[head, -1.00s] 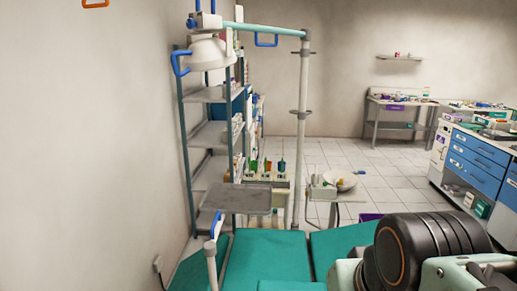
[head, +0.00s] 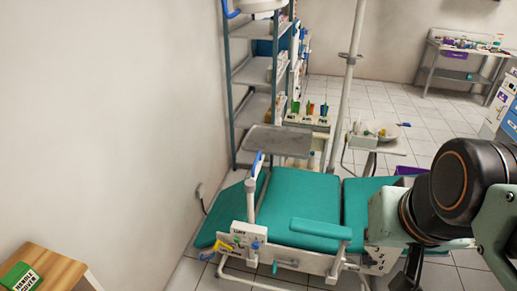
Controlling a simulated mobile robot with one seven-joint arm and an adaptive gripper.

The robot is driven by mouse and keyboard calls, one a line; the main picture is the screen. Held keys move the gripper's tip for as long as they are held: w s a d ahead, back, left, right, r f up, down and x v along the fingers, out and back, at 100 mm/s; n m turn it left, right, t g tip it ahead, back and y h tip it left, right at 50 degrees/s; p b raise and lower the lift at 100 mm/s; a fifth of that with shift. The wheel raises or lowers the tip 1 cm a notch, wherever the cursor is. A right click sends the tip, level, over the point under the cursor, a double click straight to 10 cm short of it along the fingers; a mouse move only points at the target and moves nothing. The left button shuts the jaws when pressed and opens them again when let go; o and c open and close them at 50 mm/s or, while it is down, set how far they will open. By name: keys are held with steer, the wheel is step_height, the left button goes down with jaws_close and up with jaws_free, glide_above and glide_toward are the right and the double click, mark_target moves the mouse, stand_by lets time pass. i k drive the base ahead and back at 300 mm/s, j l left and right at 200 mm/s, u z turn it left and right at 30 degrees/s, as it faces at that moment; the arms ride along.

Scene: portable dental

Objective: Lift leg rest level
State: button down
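The dental chair has teal pads. The pad at its left end (head: 228,212) slopes down to the left, below the flat middle pad (head: 300,195), and appears to be the leg rest. A yellow handle (head: 222,246) shows beside its near edge. A white box (head: 248,234) with a label and a blue knob is on the chair's near side by the tray post. My arm crosses the right of the view and hides part of the chair's right end. My gripper's fingers cannot be made out.
A grey tray (head: 277,140) stands over the chair. A teal armrest (head: 320,229) and a small teal handle (head: 275,267) are on the near side. A wooden-topped stand (head: 55,268) is at the lower left. Floor shows between this stand and the chair.

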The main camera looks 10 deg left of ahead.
mark_target(230, 205)
steer(key=i+j, duration=0.25)
steer(key=j, duration=0.15)
steer(key=i+j, duration=0.55)
steer(key=j, duration=0.25)
steer(key=i+j, duration=0.25)
steer(key=j, duration=0.2)
